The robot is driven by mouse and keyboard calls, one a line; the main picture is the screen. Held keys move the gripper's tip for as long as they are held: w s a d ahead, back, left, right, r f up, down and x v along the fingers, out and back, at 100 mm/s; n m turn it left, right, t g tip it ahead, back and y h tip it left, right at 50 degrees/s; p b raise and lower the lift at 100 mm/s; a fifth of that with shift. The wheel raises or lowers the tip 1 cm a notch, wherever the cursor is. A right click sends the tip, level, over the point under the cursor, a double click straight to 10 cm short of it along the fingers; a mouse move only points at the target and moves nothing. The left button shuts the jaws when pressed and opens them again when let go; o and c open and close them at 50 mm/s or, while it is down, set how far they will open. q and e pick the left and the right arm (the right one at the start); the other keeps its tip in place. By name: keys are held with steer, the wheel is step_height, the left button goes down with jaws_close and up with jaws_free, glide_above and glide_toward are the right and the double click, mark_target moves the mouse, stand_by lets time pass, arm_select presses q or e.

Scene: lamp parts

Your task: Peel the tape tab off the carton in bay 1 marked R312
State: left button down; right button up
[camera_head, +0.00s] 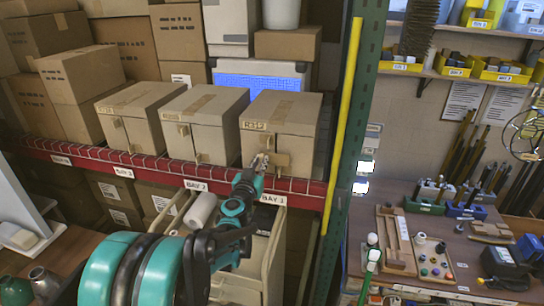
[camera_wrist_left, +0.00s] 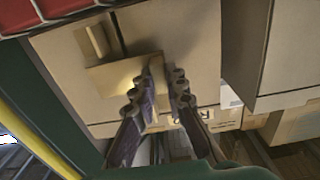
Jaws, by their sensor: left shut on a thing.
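The carton marked R312 (camera_head: 303,147) stands at the right end of the red shelf, above the BAY 1 label. Its front fills much of the left wrist view (camera_wrist_left: 200,50), where the marking appears upside down. A tan tape tab (camera_head: 281,159) is on its front; in the left wrist view the tab (camera_wrist_left: 118,76) reaches to my fingertips. My left gripper (camera_head: 261,163) is at the front of this carton, shut on the end of the tab. The fingers (camera_wrist_left: 166,68) partly hide that end. I cannot tell how much of the tab is loose.
Two similar cartons (camera_head: 203,122) (camera_head: 139,112) stand to the left on the shelf. A green post (camera_head: 358,120) with a yellow strip (camera_head: 343,115) borders the right side. A cart with a white roll (camera_head: 202,210) stands below. A workbench (camera_head: 440,255) is at right.

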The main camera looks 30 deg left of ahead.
arm_select(q)
steer(key=shift+s, duration=0.15)
steer(key=shift+v, duration=3)
arm_select(e)
steer(key=shift+r, duration=0.2)
arm_select(q)
steer(key=shift+f, duration=0.1)
